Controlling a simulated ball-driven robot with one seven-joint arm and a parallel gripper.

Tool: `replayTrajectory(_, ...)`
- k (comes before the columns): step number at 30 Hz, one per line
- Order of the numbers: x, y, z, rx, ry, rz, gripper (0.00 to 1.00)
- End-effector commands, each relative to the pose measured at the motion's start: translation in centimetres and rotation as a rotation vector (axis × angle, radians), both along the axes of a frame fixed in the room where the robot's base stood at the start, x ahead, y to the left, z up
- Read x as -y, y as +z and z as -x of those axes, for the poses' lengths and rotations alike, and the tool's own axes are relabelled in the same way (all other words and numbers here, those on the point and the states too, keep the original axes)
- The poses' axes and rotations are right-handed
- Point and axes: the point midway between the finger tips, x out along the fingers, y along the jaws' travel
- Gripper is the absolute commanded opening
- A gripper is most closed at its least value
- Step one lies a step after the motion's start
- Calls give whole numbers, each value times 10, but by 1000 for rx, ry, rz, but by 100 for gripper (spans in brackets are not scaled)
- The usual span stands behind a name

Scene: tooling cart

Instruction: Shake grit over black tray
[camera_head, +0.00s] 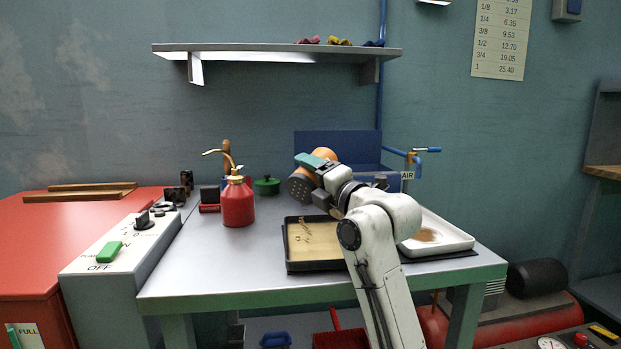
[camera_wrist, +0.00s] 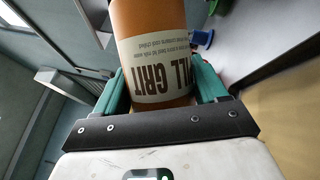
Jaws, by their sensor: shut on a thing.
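My gripper (camera_head: 318,163) is shut on an orange grit shaker (camera_head: 327,157) with a dark perforated cap. The shaker is tilted, its cap facing down and left, above the black tray's back left part as seen in the head view. In the wrist view the shaker (camera_wrist: 152,40) sits between my green fingers (camera_wrist: 160,88), its white label ending in "LL GRIT". The black tray (camera_head: 316,267) lies on the bench with a tan floor bearing a few dark marks. My arm hides its right side. No falling grit can be made out.
A white tray (camera_head: 462,241) with a brown patch lies to the right. A red oil can (camera_head: 238,204), a green-lidded pot (camera_head: 267,185) and small dark blocks stand left. A shelf (camera_head: 277,52) hangs above.

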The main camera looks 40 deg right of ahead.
Motion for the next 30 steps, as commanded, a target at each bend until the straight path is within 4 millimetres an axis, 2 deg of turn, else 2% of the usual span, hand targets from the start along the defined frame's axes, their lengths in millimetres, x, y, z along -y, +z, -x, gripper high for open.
replayTrajectory(8, 1, 1, -1, 2, 0, 1, 29)
replayTrajectory(30, 21, 1, -27, 2, 0, 1, 29)
